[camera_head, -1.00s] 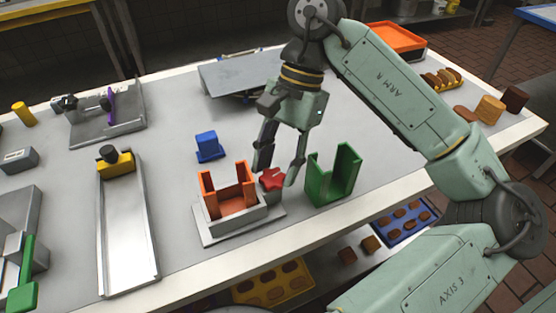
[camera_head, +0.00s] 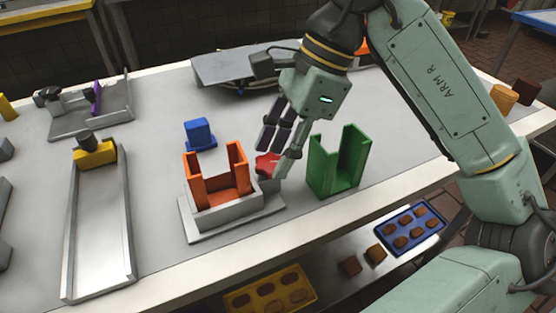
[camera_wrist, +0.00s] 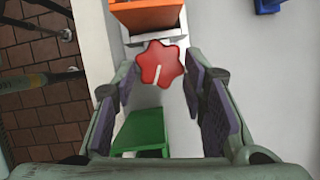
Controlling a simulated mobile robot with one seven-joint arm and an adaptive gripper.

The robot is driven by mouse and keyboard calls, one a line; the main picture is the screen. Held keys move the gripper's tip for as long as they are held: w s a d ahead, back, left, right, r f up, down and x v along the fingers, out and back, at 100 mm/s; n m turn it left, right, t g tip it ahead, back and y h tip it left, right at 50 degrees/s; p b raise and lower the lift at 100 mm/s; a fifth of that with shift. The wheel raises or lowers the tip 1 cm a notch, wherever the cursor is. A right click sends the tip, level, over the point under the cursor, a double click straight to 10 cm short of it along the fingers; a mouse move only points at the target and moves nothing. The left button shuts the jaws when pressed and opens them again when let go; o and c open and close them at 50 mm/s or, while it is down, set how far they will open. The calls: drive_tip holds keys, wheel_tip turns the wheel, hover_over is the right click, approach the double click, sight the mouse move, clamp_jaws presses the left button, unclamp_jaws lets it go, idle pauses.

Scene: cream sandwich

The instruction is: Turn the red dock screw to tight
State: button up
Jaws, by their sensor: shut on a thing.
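The red dock screw (camera_head: 266,165) is a star-shaped knob on the right side of the grey dock (camera_head: 238,224), which holds an orange U-shaped holder (camera_head: 219,197). In the wrist view the red knob (camera_wrist: 160,66) shows from above, with a pale pointer line running down and slightly left from its middle. My gripper (camera_head: 276,160) is over the screw, its fingers shut on the knob from both sides. In the wrist view its fingertips (camera_wrist: 161,70) flank the knob. The side of the knob is partly hidden by a finger in the head view.
A green U-shaped holder (camera_head: 339,165) stands close to the right of my gripper. A blue block (camera_head: 199,133) stands behind the dock. A metal channel with a yellow block (camera_head: 96,153) lies to the left. The table's front edge is close to the dock.

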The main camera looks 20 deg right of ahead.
drive_tip(key=m+b, duration=0.1)
drive_tip(key=m, duration=0.1)
drive_tip(key=m+t+b, duration=0.1)
drive_tip(key=m+t+h+b, duration=0.1)
drive_tip(key=m+b, duration=0.1)
drive_tip(key=shift+s+a+f+m, duration=0.1)
drive_tip(key=shift+s+f+m, duration=0.1)
drive_tip(key=shift+s+m, duration=0.15)
drive_tip(key=m, duration=0.1)
drive_tip(key=m+t+h+b, duration=0.1)
drive_tip(key=m, duration=0.1)
drive_tip(key=m+b, duration=0.1)
drive_tip(key=m, duration=0.1)
drive_tip(key=shift+s+a+r+m+h, duration=0.15)
drive_tip(key=shift+s+a+m+h, duration=0.05)
drive_tip(key=shift+a+m+h, duration=0.1)
drive_tip(key=o, duration=1.2)
drive_tip(key=shift+c, duration=0.2)
drive_tip(key=shift+t, duration=0.3)
drive_tip(key=shift+r, duration=0.15)
drive_tip(key=v, duration=0.7)
drive_tip(key=shift+s+r, duration=0.15)
drive_tip(key=shift+r, duration=0.25)
drive_tip(key=shift+d, duration=0.1)
